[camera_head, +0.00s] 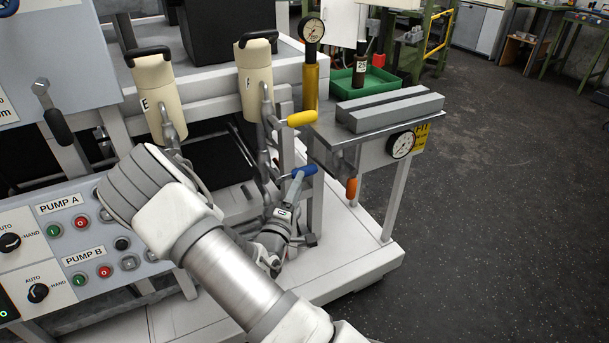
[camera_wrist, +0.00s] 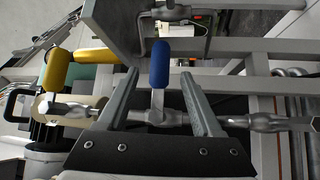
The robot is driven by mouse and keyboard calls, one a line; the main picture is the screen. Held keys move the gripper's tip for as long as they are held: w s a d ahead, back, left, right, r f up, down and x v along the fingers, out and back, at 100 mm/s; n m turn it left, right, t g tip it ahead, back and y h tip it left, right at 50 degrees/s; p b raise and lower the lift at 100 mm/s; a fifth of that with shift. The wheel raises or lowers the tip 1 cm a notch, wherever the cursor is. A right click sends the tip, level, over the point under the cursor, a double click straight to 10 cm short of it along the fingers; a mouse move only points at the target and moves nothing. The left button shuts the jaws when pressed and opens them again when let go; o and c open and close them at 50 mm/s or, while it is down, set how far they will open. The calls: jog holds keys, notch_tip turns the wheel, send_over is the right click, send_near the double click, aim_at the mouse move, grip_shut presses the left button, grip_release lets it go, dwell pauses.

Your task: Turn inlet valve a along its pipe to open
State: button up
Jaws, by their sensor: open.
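A blue valve handle (camera_head: 305,171) sticks out to the right on a pipe below the yellow valve handle (camera_head: 301,119). In the wrist view the blue handle (camera_wrist: 160,65) stands between my open fingers, with a gap on each side. Its metal stem (camera_wrist: 157,100) runs down to the valve body on a pipe (camera_wrist: 158,117) that crosses the picture sideways. My gripper (camera_head: 296,183) is at the blue handle and partly covers its stem. An orange handle (camera_head: 351,188) hangs under the small table. No label shows which handle is inlet valve a.
A grey metal shelf (camera_head: 352,127) with grey bars stands close to the right of the handles, with a pressure gauge (camera_head: 401,145) on its side. Cream containers (camera_head: 255,80) stand behind. A pump panel (camera_head: 75,233) is at lower left. Open floor (camera_head: 500,200) lies to the right.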

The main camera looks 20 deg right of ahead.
jog(key=b+x, duration=0.1)
jog(key=x, duration=0.5)
jog(key=shift+w+d, duration=0.1)
jog(key=shift+c, duration=0.4)
grip_shut()
dwell(0.9)
